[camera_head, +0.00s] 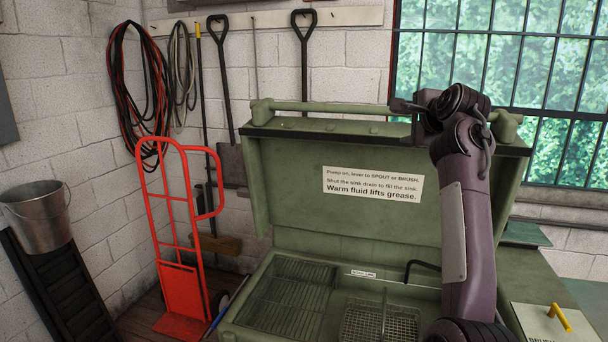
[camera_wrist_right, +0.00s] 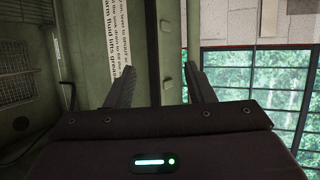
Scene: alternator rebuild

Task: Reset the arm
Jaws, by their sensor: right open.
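My right arm rises from the bottom right of the head view. Its gripper (camera_head: 408,107) is held up near the top edge of the raised green lid, pointing left. In the right wrist view the two dark fingers of my right gripper (camera_wrist_right: 163,88) stand well apart with nothing between them. Behind them are the green lid (camera_wrist_right: 170,40) and its white instruction label (camera_wrist_right: 120,50). My left gripper is in neither view.
The green parts washer (camera_head: 345,240) stands open, with wire racks (camera_head: 290,295), a basket (camera_head: 380,325) and a black spout (camera_head: 422,265) in its sink. A red hand truck (camera_head: 178,240), a metal bucket (camera_head: 37,213) and hanging tools stand left. A yellow lever (camera_head: 560,317) is at right.

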